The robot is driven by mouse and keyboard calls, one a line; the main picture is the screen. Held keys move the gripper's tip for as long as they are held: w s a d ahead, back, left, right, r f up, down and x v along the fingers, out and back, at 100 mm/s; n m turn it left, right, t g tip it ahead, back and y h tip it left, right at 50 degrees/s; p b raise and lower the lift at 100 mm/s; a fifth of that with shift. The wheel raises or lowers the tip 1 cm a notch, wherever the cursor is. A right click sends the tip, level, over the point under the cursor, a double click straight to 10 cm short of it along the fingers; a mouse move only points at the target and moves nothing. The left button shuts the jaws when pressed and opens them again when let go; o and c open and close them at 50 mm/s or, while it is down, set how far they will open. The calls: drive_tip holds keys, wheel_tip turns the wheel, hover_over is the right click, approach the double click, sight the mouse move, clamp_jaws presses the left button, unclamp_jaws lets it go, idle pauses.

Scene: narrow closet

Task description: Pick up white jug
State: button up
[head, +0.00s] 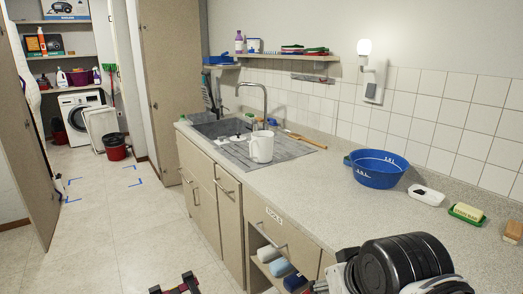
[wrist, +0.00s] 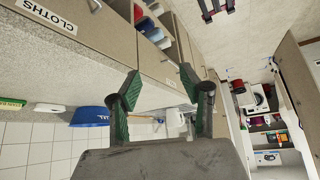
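The white jug (head: 262,147) stands upright on the grey draining board (head: 290,150) beside the sink in the head view. A white shape, probably the same jug, shows small between my fingers in the upside-down wrist view (wrist: 175,119). My gripper (wrist: 159,78) has its two green-padded fingers spread apart with nothing between them. It is well away from the jug. In the head view my arm is at the bottom right, in front of the counter, and the fingertips are not clearly visible.
A tap (head: 264,100) rises behind the jug, and a wooden brush (head: 305,141) lies to its right. A blue basin (head: 377,168), a white dish (head: 427,195) and a soap dish (head: 466,213) stand further right. The counter (head: 300,190) before the basin is clear.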

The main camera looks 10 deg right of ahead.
drive_tip(key=o, duration=1.5)
